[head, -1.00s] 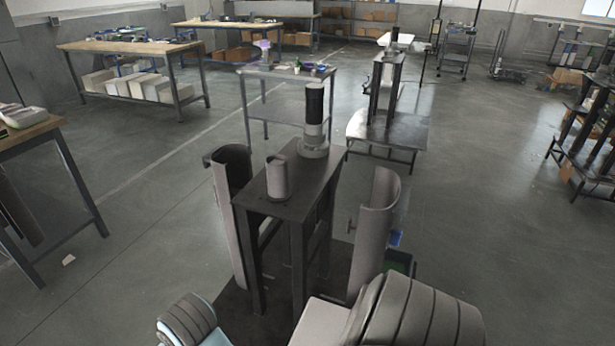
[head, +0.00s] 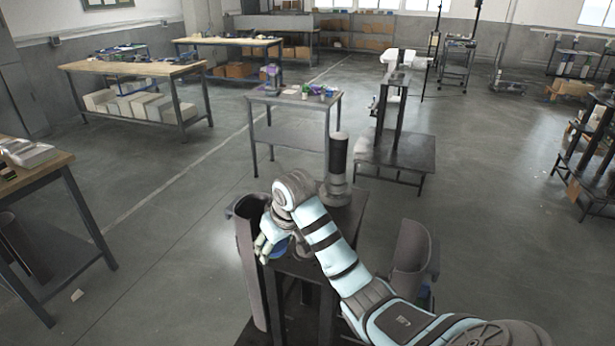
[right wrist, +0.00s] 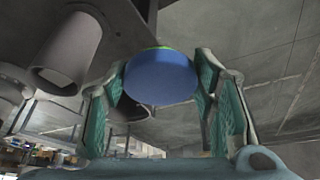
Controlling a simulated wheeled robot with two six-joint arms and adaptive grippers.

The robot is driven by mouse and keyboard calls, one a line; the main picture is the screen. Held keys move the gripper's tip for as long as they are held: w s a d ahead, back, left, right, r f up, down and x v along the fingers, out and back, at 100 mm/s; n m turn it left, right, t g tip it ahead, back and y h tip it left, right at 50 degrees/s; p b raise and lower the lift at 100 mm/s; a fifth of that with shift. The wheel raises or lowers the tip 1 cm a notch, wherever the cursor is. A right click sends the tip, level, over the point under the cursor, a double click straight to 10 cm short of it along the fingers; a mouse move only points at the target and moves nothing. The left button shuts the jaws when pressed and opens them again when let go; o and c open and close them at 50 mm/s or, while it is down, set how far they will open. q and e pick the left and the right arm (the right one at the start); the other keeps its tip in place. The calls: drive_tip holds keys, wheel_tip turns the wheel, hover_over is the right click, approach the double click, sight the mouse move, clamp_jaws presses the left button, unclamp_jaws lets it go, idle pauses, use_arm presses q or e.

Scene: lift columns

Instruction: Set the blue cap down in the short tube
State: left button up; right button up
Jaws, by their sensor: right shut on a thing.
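The blue cap (head: 279,248) is held in my right gripper (head: 271,243), over the dark stand's near left part. In the right wrist view the blue cap (right wrist: 160,77) sits between the two teal-padded fingers of my right gripper (right wrist: 160,85), which press on its sides. A short grey tube (right wrist: 72,50), open-ended, stands on the dark surface at upper left of that view, apart from the cap. In the head view the short tube is hidden behind my right arm and gripper. My left gripper is not in view.
Curved grey shells flank the stand, left (head: 247,265) and right (head: 411,258). A small table (head: 290,97) with items stands behind. Open floor lies left and right.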

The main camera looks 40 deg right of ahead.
drive_tip(key=w+d+r+m+p, duration=0.1)
drive_tip(key=d+r+p, duration=0.3)
drive_tip(key=d+r, duration=0.5)
drive_tip(key=shift+w+d+m+p, duration=0.3)
drive_tip(key=shift+w+d, duration=0.5)
drive_tip(key=shift+d, duration=0.45)
drive_tip(key=shift+d+f, duration=0.55)
drive_tip(key=shift+d, duration=0.25)
drive_tip(key=f, duration=0.5)
drive_tip(key=shift+a, duration=0.2)
drive_tip(key=shift+f, duration=0.6)
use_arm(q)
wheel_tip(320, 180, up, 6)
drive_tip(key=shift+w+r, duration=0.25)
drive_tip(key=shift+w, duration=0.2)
use_arm(e)
drive_tip(key=shift+h, duration=0.3)
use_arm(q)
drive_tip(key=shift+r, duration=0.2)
use_arm(e)
drive_tip(key=shift+r, duration=0.1)
drive_tip(key=shift+f, duration=0.65)
